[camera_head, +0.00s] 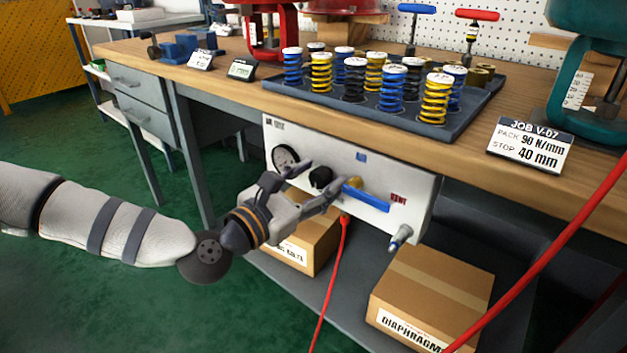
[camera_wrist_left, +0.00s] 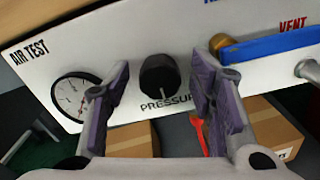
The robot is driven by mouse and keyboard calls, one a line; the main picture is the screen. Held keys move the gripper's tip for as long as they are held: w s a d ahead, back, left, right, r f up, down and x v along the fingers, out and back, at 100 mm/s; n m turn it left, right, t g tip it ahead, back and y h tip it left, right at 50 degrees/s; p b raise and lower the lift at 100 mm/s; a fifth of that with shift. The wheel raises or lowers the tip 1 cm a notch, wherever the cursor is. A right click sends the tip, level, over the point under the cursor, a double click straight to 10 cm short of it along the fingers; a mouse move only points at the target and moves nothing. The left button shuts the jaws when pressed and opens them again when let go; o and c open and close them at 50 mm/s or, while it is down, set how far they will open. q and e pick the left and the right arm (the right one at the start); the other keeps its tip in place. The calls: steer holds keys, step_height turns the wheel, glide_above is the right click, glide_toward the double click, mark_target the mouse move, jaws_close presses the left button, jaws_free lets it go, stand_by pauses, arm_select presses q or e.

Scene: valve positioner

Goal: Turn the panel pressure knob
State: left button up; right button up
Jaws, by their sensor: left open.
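The black pressure knob (camera_head: 320,177) is on the white air test panel (camera_head: 415,195) under the bench top. In the left wrist view the knob (camera_wrist_left: 160,75) sits above the printed word PRESSURE, with its pointer line toward the bottom. My left gripper (camera_head: 322,186) is open in front of the panel. In the left wrist view its two fingers (camera_wrist_left: 158,88) stand on either side of the knob, with visible gaps and nothing held. Whether the fingertips reach the knob's depth is hard to tell. My right gripper is not in view.
A round gauge (camera_wrist_left: 75,97) is left of the knob. A blue-handled vent valve (camera_head: 365,194) is close on the right, with a metal fitting (camera_head: 400,237) below. A red hose (camera_head: 335,265) hangs under the panel. Cardboard boxes (camera_head: 432,290) fill the lower shelf.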

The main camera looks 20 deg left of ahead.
arm_select(q)
steer(key=v, duration=1.2)
